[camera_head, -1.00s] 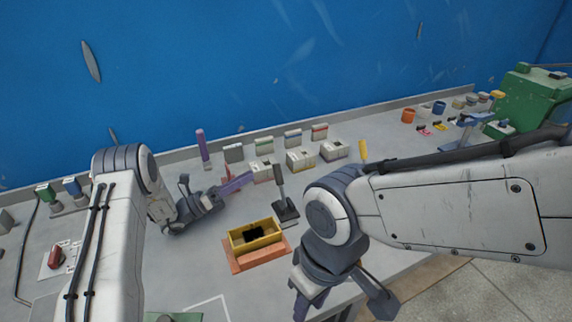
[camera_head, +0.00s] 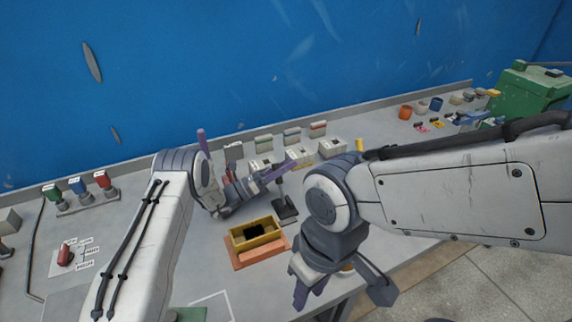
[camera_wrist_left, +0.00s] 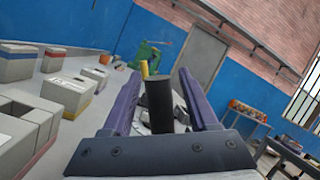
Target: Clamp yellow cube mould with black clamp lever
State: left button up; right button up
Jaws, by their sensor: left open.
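The yellow cube mould (camera_head: 256,237) is an open yellow box on an orange-brown base on the table, with a dark opening inside. The black clamp lever (camera_head: 285,212) stands just behind and right of it; its upper part is largely hidden by my left gripper. My left gripper (camera_head: 288,168) is open at the lever's upright handle. In the left wrist view the black handle (camera_wrist_left: 160,106) stands between the two purple fingers, with gaps on both sides.
Several grey blocks with coloured bands (camera_head: 331,148) stand behind the lever, close to my left gripper. A purple post (camera_head: 202,141) stands at the back. A red switch (camera_head: 66,256) is at far left, a green machine (camera_head: 530,92) at far right.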

pick_arm(q)
grip_shut()
dwell(1.4)
